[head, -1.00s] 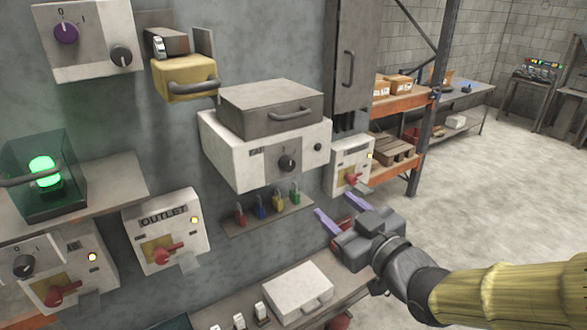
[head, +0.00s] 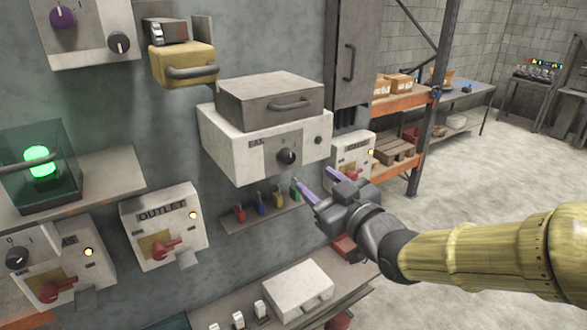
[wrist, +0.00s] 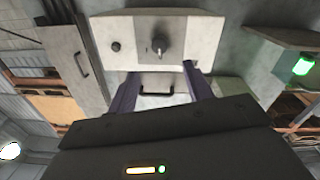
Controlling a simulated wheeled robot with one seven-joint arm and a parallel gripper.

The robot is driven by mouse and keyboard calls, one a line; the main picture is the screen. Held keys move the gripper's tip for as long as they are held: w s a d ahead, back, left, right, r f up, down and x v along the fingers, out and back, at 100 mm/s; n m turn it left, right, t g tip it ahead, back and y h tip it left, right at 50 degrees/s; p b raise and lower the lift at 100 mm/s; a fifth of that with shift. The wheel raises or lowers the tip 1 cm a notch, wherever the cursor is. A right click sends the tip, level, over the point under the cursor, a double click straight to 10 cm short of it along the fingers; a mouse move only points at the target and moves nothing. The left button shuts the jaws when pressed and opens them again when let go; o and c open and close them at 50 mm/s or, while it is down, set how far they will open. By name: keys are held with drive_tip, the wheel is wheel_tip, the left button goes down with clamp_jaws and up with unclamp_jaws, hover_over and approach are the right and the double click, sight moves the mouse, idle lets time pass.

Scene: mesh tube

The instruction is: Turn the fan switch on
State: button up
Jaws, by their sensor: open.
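A white box (head: 222,150) on the wall carries a grey panel with a small label that seems to begin "FA". A black rotary knob (head: 286,157) sits on that panel; a smaller dark knob (head: 318,141) is to its right. The wrist view shows the black knob (wrist: 159,46) upside down, above and between the fingers. My gripper (head: 317,178) is open and empty, with its purple fingers pointing at the box, just below and right of the black knob. The fingers (wrist: 160,78) appear apart from the knob.
A grey lidded case (head: 268,100) with a handle sits on the box. An OUTLET box (head: 163,225) with a red handle is at left, and another red-handled switch box (head: 350,150) lies behind my gripper.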

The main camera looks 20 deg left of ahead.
sight(290, 159)
drive_tip(key=b+x, duration=0.1)
drive_tip(key=x, duration=0.6)
drive_tip(key=shift+w+a, duration=0.1)
drive_tip(key=shift+a, duration=0.05)
drive_tip(key=shift+x, duration=0.8)
drive_tip(key=shift+w+a, duration=0.4)
drive_tip(key=shift+w, duration=0.15)
drive_tip(key=c, duration=1)
